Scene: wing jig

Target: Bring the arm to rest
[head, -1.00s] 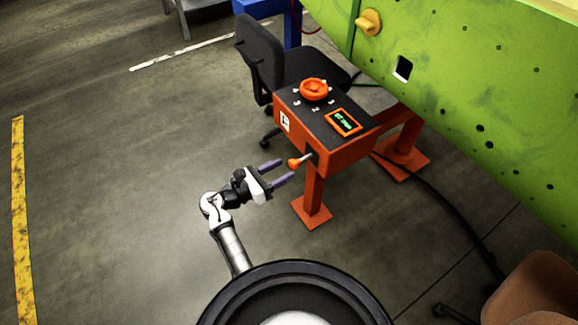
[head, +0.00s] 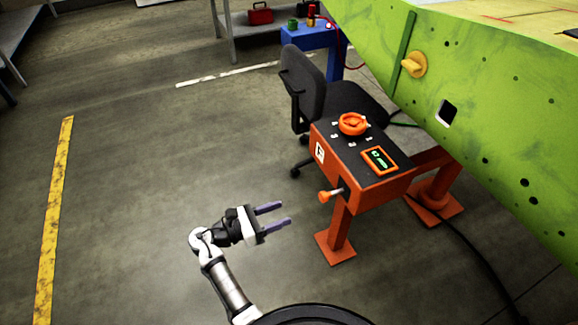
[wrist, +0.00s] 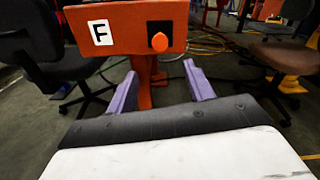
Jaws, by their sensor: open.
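My gripper (head: 280,216) is open and empty in the head view, its two purple fingers apart and pointing right. It hangs over bare floor, to the left of the orange control box (head: 368,182) and apart from it. An orange-tipped lever (head: 325,196) sticks out of the box's front face, clear of the fingers. In the wrist view the fingers (wrist: 162,92) are spread with nothing between them. The box (wrist: 122,27), with its F label and orange knob (wrist: 160,41), stands beyond them.
A black office chair (head: 304,88) stands behind the box. A green wing panel (head: 500,120) fills the right side. A blue stand (head: 312,38) is at the back. The floor (head: 140,180) on the left is clear, with a yellow stripe (head: 52,220).

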